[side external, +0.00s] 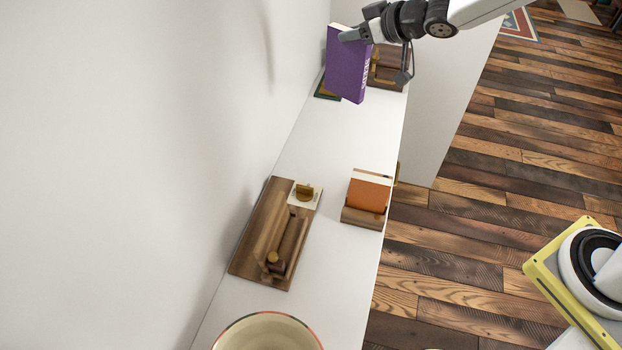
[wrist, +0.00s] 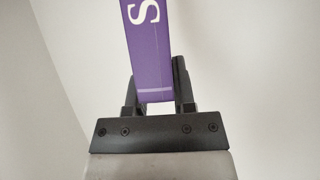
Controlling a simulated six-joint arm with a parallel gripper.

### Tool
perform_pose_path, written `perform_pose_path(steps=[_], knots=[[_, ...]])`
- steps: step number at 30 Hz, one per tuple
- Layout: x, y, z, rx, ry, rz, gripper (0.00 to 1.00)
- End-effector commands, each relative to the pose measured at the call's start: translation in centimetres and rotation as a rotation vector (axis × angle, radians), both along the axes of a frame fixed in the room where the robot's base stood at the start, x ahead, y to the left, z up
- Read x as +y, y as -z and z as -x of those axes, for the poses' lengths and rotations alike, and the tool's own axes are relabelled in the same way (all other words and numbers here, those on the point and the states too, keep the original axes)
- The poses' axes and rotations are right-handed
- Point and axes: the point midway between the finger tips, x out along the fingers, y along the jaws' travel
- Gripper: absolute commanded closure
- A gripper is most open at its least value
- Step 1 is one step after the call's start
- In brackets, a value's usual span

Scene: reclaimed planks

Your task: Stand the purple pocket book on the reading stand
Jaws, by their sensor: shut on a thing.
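The purple pocket book (side external: 347,68) is held upright in the air over the far end of the white shelf in the side external view. White lettering runs along its spine. My gripper (side external: 350,35) is shut on the book near its top. In the wrist view the purple spine (wrist: 147,50) stands between the two dark fingers of my gripper (wrist: 155,92). Which piece is the reading stand is unclear. A wooden stand (side external: 388,68) is partly hidden behind the book and my wrist. A wooden piece with a ledge (side external: 262,235) lies nearer on the shelf.
A small wooden holder with an orange-brown item (side external: 369,195) sits at the shelf's right edge. A round bowl or pot (side external: 267,325) is at the near end. A dark green flat item (side external: 325,90) lies under the book. The middle shelf (side external: 345,135) is clear; a wall bounds the left.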

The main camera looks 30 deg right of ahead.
Motion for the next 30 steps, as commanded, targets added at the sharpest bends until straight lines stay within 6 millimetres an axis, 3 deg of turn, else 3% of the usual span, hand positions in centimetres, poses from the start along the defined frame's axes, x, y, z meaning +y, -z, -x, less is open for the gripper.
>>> perform_pose_path(steps=[17,23,30], knots=[[6.9,-2.4,-1.6,0.003,-0.299,-0.009,1.00],[10.8,-3.1,-1.4,0.010,-0.483,-0.014,1.00],[16.3,-3.3,0.1,0.021,-0.798,-0.020,1.00]])
